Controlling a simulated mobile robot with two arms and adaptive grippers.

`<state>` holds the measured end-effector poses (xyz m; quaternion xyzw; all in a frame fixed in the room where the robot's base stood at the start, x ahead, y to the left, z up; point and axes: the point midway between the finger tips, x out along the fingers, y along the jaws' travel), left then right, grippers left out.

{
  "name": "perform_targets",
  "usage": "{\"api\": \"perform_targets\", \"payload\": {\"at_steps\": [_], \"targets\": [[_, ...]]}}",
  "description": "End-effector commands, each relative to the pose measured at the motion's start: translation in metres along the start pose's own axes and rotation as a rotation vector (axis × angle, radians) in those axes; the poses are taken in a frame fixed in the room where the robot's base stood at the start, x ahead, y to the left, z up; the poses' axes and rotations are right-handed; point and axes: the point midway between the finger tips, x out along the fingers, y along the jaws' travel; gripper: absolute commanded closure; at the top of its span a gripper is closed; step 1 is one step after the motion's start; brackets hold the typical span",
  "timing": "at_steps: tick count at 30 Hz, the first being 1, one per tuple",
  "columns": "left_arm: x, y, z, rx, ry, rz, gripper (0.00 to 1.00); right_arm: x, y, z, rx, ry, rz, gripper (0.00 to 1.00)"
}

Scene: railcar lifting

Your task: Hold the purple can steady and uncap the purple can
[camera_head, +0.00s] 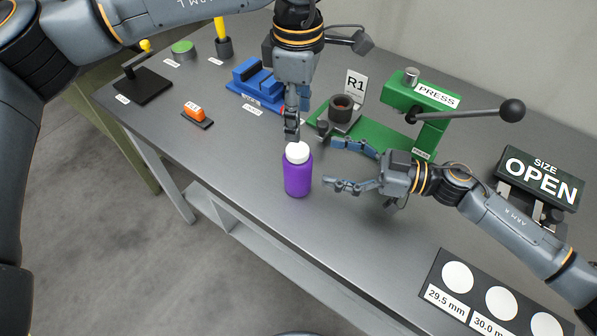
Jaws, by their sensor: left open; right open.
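The purple can (298,178) stands upright near the front edge of the grey table, with its white cap (297,152) on top. My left gripper (291,130) points down just above the cap. It is open, though its fingers overlap in this view, and I cannot tell whether they touch the cap. My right gripper (342,165) is open just right of the can, its two fingers pointing left towards it. The lower fingertip is close to the can's right side, with a small gap visible. Nothing shows between the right fingers.
A green press (428,112) with a long lever stands behind my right gripper. A blue vise (256,82) is behind and left of the can. An orange block (194,111) lies at left, a size gauge (480,300) at front right, an OPEN sign (541,178) at right. The table front is clear.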

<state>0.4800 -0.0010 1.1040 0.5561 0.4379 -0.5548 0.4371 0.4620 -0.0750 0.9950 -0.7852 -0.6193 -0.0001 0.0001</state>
Motion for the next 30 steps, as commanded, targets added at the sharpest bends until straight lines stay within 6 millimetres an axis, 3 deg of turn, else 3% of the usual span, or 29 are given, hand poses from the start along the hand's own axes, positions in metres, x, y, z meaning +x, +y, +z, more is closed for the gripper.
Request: {"api": "perform_targets", "payload": {"at_steps": [2, 6, 13, 26, 27, 30], "targets": [[0.000, 0.000, 0.000, -0.001, -0.001, 0.000, 0.41, 0.002, -0.001, 0.016, 0.005, 0.002, 0.001, 0.21], [0.000, 0.000, 0.000, -0.001, -0.001, 0.000, 0.41, 0.033, -0.001, 0.011, -0.001, 0.005, -0.002, 0.21], [0.000, 0.000, 0.000, -0.001, -0.001, 0.000, 0.41, 0.064, 0.000, 0.012, 0.000, 0.002, -0.001, 0.21], [0.000, 0.000, 0.000, -0.001, -0.001, -0.001, 0.41, 0.075, 0.000, 0.012, 0.000, 0.000, 0.000, 0.21], [0.000, 0.000, 0.000, -0.001, -0.001, -0.001, 0.41, 0.075, 0.000, 0.012, 0.000, 0.000, 0.000, 0.23], [0.000, 0.000, 0.000, -0.001, -0.001, -0.001, 0.41, 0.075, 0.000, 0.012, 0.000, 0.000, 0.000, 0.44]]}}
